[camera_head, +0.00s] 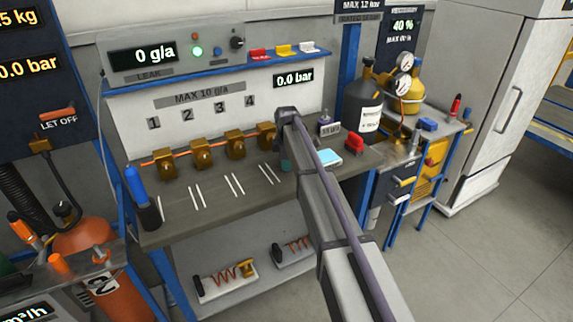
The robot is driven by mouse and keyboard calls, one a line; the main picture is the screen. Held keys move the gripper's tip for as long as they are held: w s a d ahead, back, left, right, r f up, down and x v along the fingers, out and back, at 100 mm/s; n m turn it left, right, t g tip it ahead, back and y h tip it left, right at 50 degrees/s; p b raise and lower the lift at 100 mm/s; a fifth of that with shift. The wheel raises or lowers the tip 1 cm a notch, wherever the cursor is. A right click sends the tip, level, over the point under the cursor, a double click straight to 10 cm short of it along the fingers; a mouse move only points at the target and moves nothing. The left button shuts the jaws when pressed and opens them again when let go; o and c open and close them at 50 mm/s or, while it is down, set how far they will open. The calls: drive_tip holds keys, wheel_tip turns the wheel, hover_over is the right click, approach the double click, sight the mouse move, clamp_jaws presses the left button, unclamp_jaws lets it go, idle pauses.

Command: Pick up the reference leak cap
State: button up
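No part is clearly marked as the reference leak cap. A small red block (354,144) sits at the right end of the bench top, and a small grey stand with a label plate (330,128) is just left of it; I cannot tell whether either carries the cap. My arm reaches up from the bottom right to a joint over the bench, right of the brass fittings. My gripper is mostly hidden behind the arm, and its fingers cannot be made out. A small teal-green piece shows just below the joint, too small to identify.
Several brass fittings (201,155) line the bench's back panel under numbers. Thin white strips lie on the bench top (215,205). A light-blue-screened device (328,158) lies right of my arm. A dark bottle (367,106) stands at the right, a blue-topped bottle (142,192) at the left.

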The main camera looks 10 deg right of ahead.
drive_tip(key=c, duration=0.6)
wheel_tip(320, 180, up, 10)
drive_tip(key=p, duration=1)
drive_tip(key=shift+r, duration=0.2)
drive_tip(key=shift+f, duration=0.2)
